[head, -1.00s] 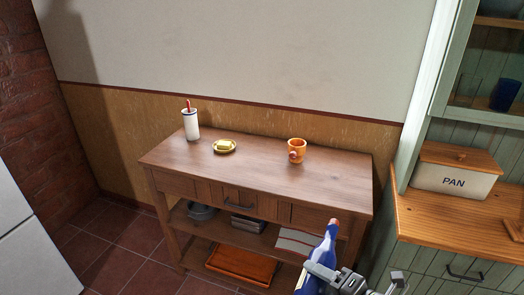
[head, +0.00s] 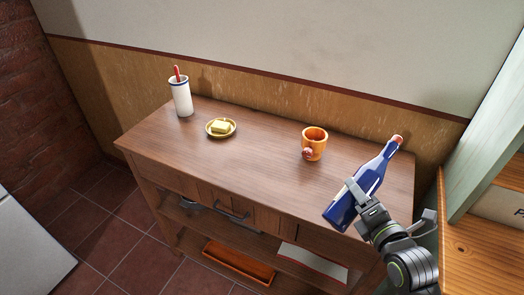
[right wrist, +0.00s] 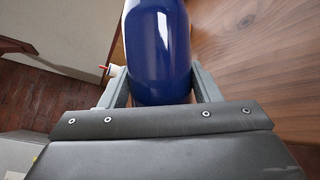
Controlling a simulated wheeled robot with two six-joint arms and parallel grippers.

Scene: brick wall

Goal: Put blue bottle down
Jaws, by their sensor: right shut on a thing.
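The blue bottle (head: 367,188) has an orange-red cap and a pale label area. In the head view it is tilted, its neck leaning up and to the right, at the right end of the wooden table (head: 245,165). My right gripper (head: 357,194) is shut on the bottle's body. The right wrist view shows the bottle (right wrist: 158,50) between the two fingers (right wrist: 160,88), with the tabletop (right wrist: 250,50) to its right. I cannot tell whether the bottle's base touches the tabletop. My left gripper is not in view.
An orange mug (head: 314,145) stands left of the bottle. A yellow plate with butter (head: 221,127) and a white cup with a red item (head: 181,97) are farther left. The tabletop between plate and mug is clear. A wooden counter (head: 485,245) is at the right.

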